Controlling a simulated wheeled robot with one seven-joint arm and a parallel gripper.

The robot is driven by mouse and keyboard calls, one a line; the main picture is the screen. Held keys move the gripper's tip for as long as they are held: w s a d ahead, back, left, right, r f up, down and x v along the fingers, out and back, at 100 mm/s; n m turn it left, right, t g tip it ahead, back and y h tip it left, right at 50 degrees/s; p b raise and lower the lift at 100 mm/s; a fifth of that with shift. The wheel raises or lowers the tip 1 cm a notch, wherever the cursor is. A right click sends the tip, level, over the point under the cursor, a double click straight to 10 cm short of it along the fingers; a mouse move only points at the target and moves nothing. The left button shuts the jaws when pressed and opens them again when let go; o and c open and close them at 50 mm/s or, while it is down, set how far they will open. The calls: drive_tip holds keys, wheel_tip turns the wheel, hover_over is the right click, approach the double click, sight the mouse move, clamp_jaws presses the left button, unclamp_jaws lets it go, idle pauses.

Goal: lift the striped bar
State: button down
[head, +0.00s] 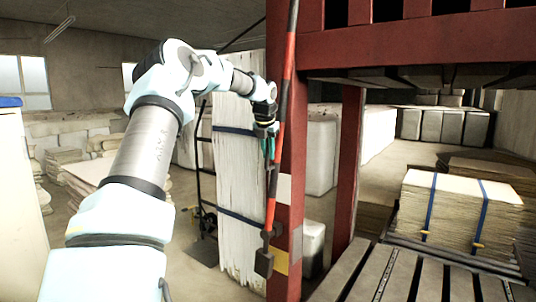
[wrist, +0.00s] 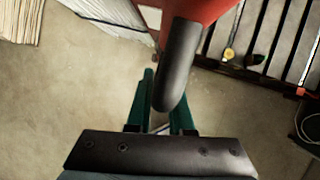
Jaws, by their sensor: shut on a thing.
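The striped bar (head: 288,60), in red and black bands, stands nearly upright in the head view, leaning slightly, in front of a red rack post. Dark blocks show at its lower end. My gripper (head: 268,148) meets the bar partway up its length, and its teal fingers point downward there. In the wrist view a dark rounded part of the bar (wrist: 178,65) lies between the green fingers of my gripper (wrist: 163,110), which are shut on it. The bar hides part of the fingers. The bar's upper end is outside the head view.
The red rack (head: 350,150) stands close beside the bar, with a red beam overhead. A tall strapped white stack (head: 238,180) stands just left. A slatted platform (head: 375,275) and a strapped pile (head: 458,208) are at right. Bare floor (wrist: 70,100) lies below my gripper.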

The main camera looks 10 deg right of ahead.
drive_tip(key=shift+f, duration=0.1)
drive_tip(key=c, duration=0.8)
unclamp_jaws()
drive_tip(key=shift+s, duration=0.1)
drive_tip(key=b+v, duration=0.3)
drive_tip(key=v, duration=0.7)
drive_tip(key=shift+s+r, duration=0.15)
drive_tip(key=shift+r, duration=0.2)
